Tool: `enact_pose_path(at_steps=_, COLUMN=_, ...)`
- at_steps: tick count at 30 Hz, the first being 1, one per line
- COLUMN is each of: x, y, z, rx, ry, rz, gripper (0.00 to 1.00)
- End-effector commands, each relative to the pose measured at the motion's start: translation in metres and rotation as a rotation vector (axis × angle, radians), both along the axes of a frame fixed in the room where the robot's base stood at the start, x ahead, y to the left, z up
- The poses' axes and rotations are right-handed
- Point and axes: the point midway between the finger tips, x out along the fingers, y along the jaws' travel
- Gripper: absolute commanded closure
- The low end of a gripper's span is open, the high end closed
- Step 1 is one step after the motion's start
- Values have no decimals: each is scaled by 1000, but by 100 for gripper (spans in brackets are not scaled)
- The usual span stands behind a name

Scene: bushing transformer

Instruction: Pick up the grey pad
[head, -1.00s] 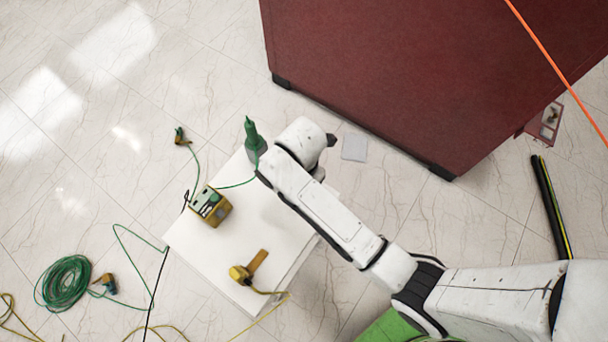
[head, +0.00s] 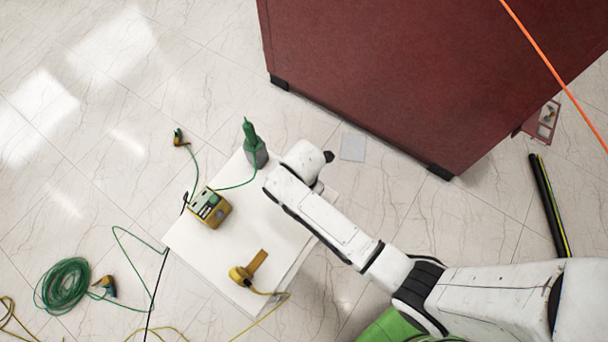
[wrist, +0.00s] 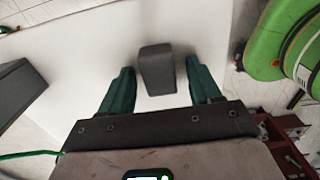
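A dark grey block-like pad (wrist: 157,75) stands on the white table top in the wrist view. My gripper (wrist: 159,92) is open, with one green finger on each side of the pad and a visible gap to both. I cannot tell whether the fingertips are level with the pad or above it. In the head view my arm covers this pad and the gripper's fingers. A flat pale grey square (head: 352,147) lies on the floor beside the red cabinet, away from the gripper.
The white table (head: 215,255) holds a yellow meter (head: 209,208), a yellow tool (head: 248,268) and a green piece with a grey base (head: 252,143). A dark grey block (wrist: 15,92) is at the wrist view's left. The red cabinet (head: 420,70) stands behind; cables (head: 63,285) lie at left.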

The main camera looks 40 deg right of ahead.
Motion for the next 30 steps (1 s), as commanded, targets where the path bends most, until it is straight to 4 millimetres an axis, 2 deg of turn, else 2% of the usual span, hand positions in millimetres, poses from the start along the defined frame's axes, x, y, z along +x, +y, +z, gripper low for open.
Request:
enact_pose_path(at_steps=2, x=0, y=0, z=0, rx=0, ry=0, rz=0, gripper=46)
enact_pose_path(at_steps=16, x=0, y=0, z=0, rx=0, ry=0, rz=0, gripper=89)
enact_pose_path(at_steps=25, x=0, y=0, z=3, rx=0, ry=-1, rz=0, gripper=90)
enact_pose_path(at_steps=30, x=1, y=0, z=16, rx=1, ry=-3, rz=0, gripper=90)
